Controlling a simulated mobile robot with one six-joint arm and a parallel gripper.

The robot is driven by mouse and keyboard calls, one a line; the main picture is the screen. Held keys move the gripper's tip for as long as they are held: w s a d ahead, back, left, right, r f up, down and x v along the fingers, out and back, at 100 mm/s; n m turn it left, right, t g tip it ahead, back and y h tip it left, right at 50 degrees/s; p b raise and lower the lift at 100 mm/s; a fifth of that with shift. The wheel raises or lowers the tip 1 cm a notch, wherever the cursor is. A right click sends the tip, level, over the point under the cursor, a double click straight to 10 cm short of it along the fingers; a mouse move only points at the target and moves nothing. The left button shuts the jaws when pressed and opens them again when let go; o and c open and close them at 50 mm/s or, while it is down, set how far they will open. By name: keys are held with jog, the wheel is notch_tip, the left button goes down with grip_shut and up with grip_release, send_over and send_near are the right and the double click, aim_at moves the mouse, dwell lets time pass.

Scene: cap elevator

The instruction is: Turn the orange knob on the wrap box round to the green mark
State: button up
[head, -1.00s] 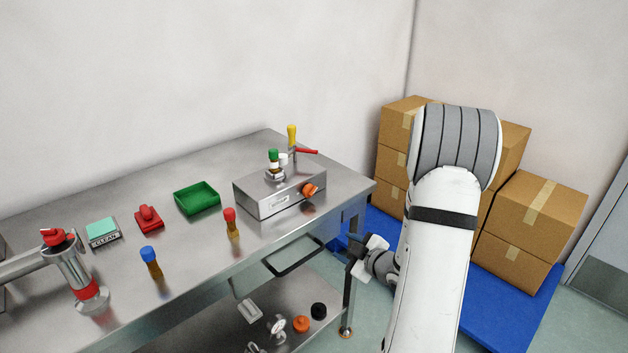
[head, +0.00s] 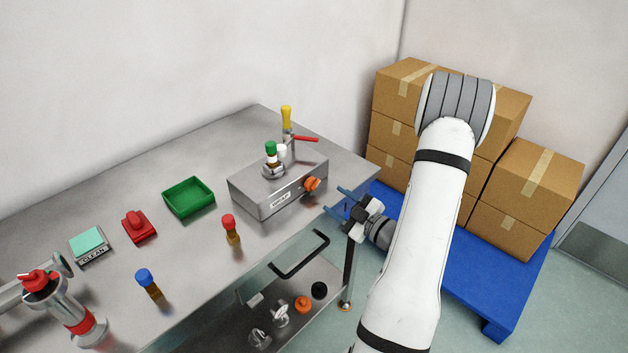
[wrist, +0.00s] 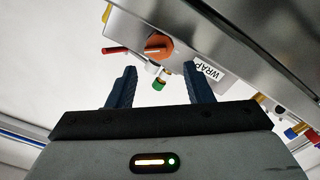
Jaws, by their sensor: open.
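The wrap box (head: 250,196) is a grey metal box on the bench, with a WRAP label on its front face. The orange knob (head: 312,184) sits at the right end of that face. I cannot make out a green mark on the box. My gripper (head: 335,201) is open and empty, just right of the box, fingers pointing toward the knob and apart from it. In the wrist view the knob (wrist: 160,47) lies ahead, between and beyond the open fingertips (wrist: 158,70), with a dark line across its face.
A red-capped bottle (head: 231,230) and green tray (head: 188,197) stand left. Boxes (head: 515,229) stand on a blue pallet right.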

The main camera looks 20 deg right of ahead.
aim_at(315, 188)
jog(key=p+x, duration=0.2)
jog(key=x, duration=0.6)
jog(key=shift+s+f, duration=0.1)
jog(key=shift+f, duration=0.05)
jog(key=c, duration=0.6)
